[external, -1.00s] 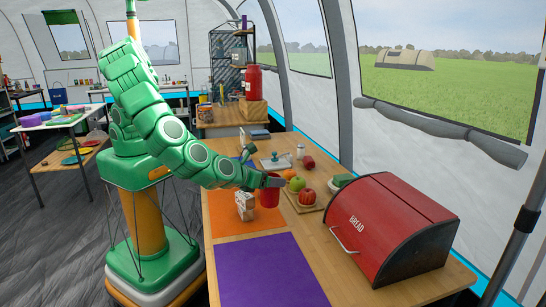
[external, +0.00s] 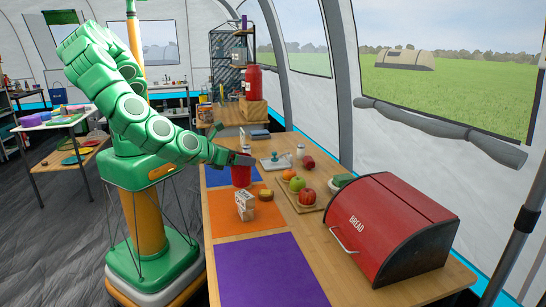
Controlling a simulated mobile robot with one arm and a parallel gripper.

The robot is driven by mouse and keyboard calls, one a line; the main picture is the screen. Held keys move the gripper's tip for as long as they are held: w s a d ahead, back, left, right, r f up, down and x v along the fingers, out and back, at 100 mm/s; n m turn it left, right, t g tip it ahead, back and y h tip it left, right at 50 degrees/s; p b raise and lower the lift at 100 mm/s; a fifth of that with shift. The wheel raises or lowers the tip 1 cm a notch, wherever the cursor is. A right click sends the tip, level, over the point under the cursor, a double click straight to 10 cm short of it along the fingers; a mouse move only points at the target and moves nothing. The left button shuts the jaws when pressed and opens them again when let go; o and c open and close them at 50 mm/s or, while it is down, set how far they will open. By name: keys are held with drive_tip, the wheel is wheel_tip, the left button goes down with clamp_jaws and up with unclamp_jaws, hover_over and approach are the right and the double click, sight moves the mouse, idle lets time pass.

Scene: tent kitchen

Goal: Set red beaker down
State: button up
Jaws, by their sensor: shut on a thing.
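The red beaker (external: 241,176) shows at the end of my arm, over the far part of the orange mat (external: 228,222) near its border with the blue-purple mat (external: 217,176). My gripper (external: 243,160) is shut on the beaker near its top. The beaker looks upright. I cannot tell whether its base touches the mat or hangs just above it.
A carton (external: 245,206) stands on the orange mat in front of the beaker, with a small yellowish item (external: 266,195) beside it. A board (external: 300,204) with fruit lies to the right. A red bread bin (external: 395,232) fills the right end. The purple mat (external: 268,272) in front is clear.

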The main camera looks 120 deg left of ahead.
drive_tip(key=w+d+m+t+h, duration=0.2)
drive_tip(key=d+m+t, duration=0.1)
drive_tip(key=d, duration=0.7)
drive_tip(key=w+d+m+t+h, duration=0.2)
drive_tip(key=d+m, duration=0.1)
drive_tip(key=d, duration=0.8)
drive_tip(key=shift+w+d+f, duration=0.65)
drive_tip(key=shift+w+f, duration=1.5)
drive_tip(key=shift+w, duration=0.1)
drive_tip(key=shift+w+d+f, duration=0.65)
drive_tip(key=shift+w+f, duration=1.45)
drive_tip(key=shift+w, duration=0.2)
drive_tip(key=shift+w+d+f, duration=0.65)
drive_tip(key=shift+w+f, duration=1.5)
drive_tip(key=shift+w, duration=0.1)
drive_tip(key=o, duration=1.2)
drive_tip(key=shift+f, duration=0.1)
drive_tip(key=shift+o, duration=0.2)
